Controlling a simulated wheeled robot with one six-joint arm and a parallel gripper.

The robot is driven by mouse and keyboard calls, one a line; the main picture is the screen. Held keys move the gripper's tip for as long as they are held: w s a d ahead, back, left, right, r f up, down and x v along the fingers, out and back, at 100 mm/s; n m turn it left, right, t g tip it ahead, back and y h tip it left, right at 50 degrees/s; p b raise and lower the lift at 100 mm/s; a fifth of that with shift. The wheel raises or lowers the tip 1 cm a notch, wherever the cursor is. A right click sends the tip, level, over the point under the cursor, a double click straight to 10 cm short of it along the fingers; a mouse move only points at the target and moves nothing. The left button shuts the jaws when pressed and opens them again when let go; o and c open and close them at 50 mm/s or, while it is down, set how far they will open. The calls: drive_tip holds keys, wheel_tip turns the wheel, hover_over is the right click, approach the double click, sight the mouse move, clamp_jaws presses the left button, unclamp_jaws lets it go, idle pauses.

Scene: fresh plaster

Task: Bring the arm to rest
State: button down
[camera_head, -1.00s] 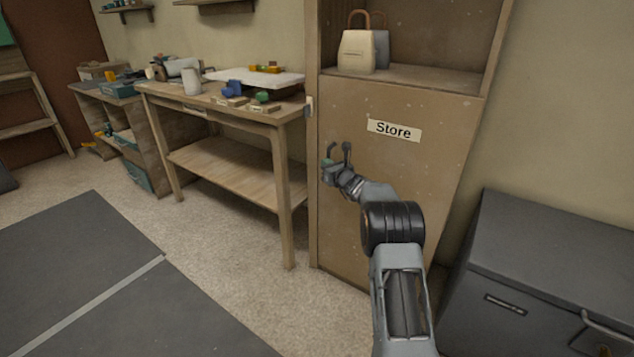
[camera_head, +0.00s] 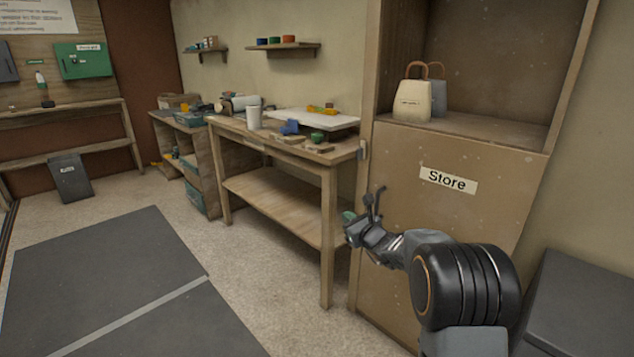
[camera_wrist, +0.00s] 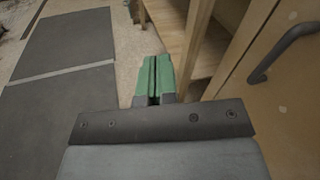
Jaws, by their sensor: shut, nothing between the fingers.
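My gripper (camera_head: 348,216) is in front of the lower left part of the cabinet marked "Store" (camera_head: 462,215), by its dark handle (camera_head: 374,203). In the wrist view my gripper's green fingers (camera_wrist: 153,78) lie side by side, shut with nothing between them. They point toward the floor and the leg of the workbench. The cabinet handle also shows at the right of the wrist view (camera_wrist: 285,50), apart from the fingers. My arm reaches in from the lower right of the head view, bent at the elbow.
A wooden workbench (camera_head: 285,146) with several items on top stands left of the cabinet. Bags (camera_head: 412,101) sit on the cabinet's open shelf. A grey chest (camera_head: 580,310) is at the lower right. The floor with dark mats (camera_head: 105,265) is open at the left.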

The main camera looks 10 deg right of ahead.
drive_tip(key=s+a+r+n+g+y+p, duration=0.1)
drive_tip(key=s+a+r+n+g+p, duration=0.4)
drive_tip(key=s+r+n+p, duration=0.4)
drive_tip(key=s+a+r+n+g+y+p, duration=0.1)
drive_tip(key=s+a+r+n+g+p, duration=0.35)
drive_tip(key=s+r+n+p, duration=0.45)
drive_tip(key=s+d+r+n+g+h+p, duration=0.1)
drive_tip(key=s+d+r+n+h+p, duration=0.2)
drive_tip(key=s, duration=0.3)
drive_tip(key=s+d+r+n+g+h+p, duration=0.1)
drive_tip(key=s+d+r+n+h+p, duration=0.2)
drive_tip(key=s, duration=0.3)
drive_tip(key=s+d+r+n+g+h+p, duration=0.1)
drive_tip(key=s+d+r+n+h+p, duration=0.1)
drive_tip(key=s+n+p, duration=0.3)
drive_tip(key=shift+s+d+r+h, duration=0.4)
drive_tip(key=shift+s+r, duration=0.1)
drive_tip(key=shift+s, duration=0.35)
